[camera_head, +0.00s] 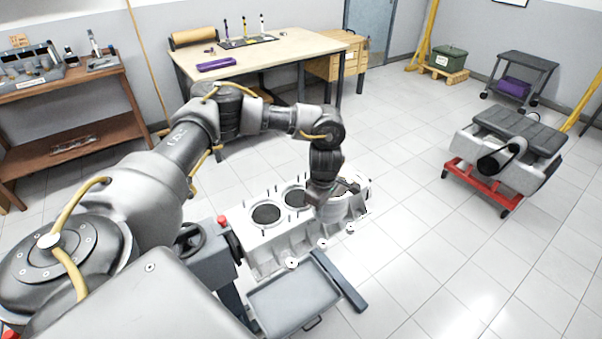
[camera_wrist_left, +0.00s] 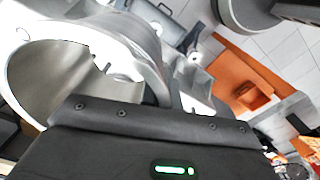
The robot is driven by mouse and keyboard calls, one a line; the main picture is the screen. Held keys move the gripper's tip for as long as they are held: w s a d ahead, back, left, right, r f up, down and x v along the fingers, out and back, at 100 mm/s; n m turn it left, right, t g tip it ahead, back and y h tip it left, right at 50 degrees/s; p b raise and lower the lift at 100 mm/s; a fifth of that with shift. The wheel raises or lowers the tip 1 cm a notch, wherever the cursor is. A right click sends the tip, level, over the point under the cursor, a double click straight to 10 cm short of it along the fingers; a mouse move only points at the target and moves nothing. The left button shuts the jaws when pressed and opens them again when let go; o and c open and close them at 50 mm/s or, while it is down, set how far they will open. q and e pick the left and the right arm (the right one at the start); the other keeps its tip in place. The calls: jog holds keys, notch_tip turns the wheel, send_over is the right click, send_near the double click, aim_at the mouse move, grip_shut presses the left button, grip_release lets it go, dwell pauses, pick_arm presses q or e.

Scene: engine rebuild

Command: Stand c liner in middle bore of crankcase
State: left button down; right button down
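The grey crankcase (camera_head: 285,238) stands on the floor side of my left arm, its bores facing up. Its near bore (camera_head: 266,214) and middle bore (camera_head: 294,196) show dark openings. My left gripper (camera_head: 327,197) points down over the far end of the crankcase, to the right of the middle bore. Its fingertips are not clear. In the left wrist view, a shiny hollow cylinder (camera_wrist_left: 58,75) lies close beside the dark gripper body. I cannot tell whether this is the c liner or a bore wall, or whether it is gripped. My right gripper is out of view.
A grey tray (camera_head: 293,297) stands in front of the crankcase. A wooden workbench (camera_head: 280,47) is behind, and a brown shelf bench (camera_head: 75,95) is at left. A red wheeled stand (camera_head: 480,183) with a grey load is at right. Tiled floor between is clear.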

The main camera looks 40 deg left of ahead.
pick_arm(q)
jog(key=w+a+r+n, duration=0.2)
jog(key=a+r+n, duration=0.2)
jog(key=a+n, duration=0.4)
jog(key=shift+w+a+n+p, duration=0.3)
jog(key=shift+w+a+n, duration=0.1)
jog(key=shift+a, duration=0.5)
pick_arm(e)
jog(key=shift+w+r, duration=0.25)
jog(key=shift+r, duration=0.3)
pick_arm(q)
jog(key=shift+f, duration=0.15)
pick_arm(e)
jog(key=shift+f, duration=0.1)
